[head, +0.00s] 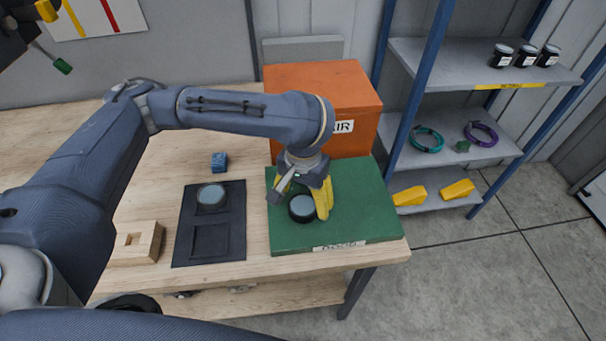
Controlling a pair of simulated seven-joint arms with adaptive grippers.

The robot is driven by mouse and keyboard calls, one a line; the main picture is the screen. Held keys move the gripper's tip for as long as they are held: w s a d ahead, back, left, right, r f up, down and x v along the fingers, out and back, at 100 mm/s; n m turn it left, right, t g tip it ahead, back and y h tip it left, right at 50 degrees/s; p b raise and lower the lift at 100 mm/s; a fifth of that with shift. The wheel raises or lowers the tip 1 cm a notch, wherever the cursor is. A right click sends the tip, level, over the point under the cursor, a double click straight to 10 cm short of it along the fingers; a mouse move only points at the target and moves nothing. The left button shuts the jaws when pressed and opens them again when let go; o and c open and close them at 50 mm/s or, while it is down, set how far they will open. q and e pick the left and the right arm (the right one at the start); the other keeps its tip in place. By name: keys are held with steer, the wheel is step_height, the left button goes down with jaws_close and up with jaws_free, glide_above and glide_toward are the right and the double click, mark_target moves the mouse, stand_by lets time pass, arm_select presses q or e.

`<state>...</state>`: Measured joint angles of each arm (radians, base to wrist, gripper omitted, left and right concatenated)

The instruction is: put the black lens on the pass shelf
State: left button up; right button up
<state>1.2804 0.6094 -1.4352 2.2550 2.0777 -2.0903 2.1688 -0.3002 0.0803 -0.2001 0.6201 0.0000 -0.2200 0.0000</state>
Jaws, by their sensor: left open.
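A round black lens (302,208) with a pale grey-blue top sits on the green board (365,218), at its left part. My left gripper (300,203) is low over the board, with its open fingers beside this lens; a yellow finger stands on its right side. I cannot tell whether they touch it. A blue-framed rack has a top shelf (440,68) with a yellow label, too small to read. My right gripper is not in view.
An orange box (320,90) stands behind the green board. A small blue block (219,162) and a wooden block (137,243) lie left. Black jars (525,56) stand on the top shelf's right; its left is clear. Cable coils (427,139) and yellow pieces (457,189) are lower.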

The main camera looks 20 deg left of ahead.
mark_target(303, 205)
arm_select(q)
step_height(303, 205, up, 10)
stand_by(0.7)
steer(key=shift+r, duration=0.1)
stand_by(0.3)
